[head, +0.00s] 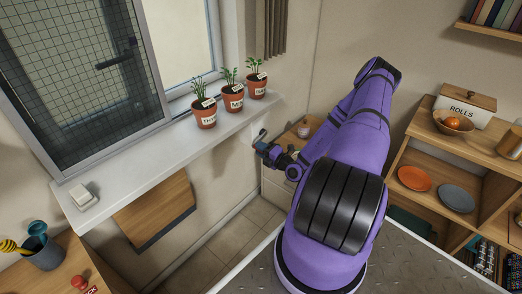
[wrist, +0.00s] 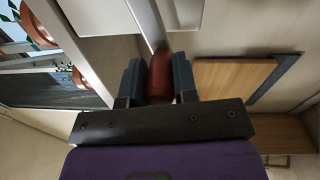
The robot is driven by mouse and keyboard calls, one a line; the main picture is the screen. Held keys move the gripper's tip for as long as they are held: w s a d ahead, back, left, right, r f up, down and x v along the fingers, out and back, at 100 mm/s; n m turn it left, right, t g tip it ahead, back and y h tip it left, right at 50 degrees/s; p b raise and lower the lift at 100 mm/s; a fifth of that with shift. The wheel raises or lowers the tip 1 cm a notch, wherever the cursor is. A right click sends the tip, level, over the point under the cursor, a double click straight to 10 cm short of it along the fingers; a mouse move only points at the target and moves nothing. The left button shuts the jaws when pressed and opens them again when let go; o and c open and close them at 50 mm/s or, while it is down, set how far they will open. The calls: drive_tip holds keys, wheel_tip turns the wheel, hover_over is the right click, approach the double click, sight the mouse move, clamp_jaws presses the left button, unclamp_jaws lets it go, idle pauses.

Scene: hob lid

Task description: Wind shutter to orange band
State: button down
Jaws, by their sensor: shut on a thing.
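My gripper (head: 263,148) is at the wall below the right end of the windowsill in the head view. In the wrist view its two dark fingers (wrist: 158,84) are shut on a red-brown handle (wrist: 160,70), which sits between them. A small grey metal part (head: 259,135), perhaps the crank arm, shows just above the gripper in the head view. A brown-grey slatted piece (head: 272,28) hangs beside the window at the top; I cannot tell whether it is the shutter. I cannot make out an orange band.
Several potted herbs, among them one pot (head: 204,114), stand on the white sill (head: 150,150) close to my gripper. A meshed window sash (head: 80,75) stands at the left. A wooden flap (head: 155,210) is on the wall below the sill. A shelf unit (head: 440,155) stands right.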

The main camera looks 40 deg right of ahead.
drive_tip(key=c, duration=0.9)
unclamp_jaws()
drive_tip(key=s+d, duration=0.1)
drive_tip(key=s, duration=0.9)
drive_tip(key=shift+s+f, duration=0.3)
drive_tip(key=shift+s, duration=0.1)
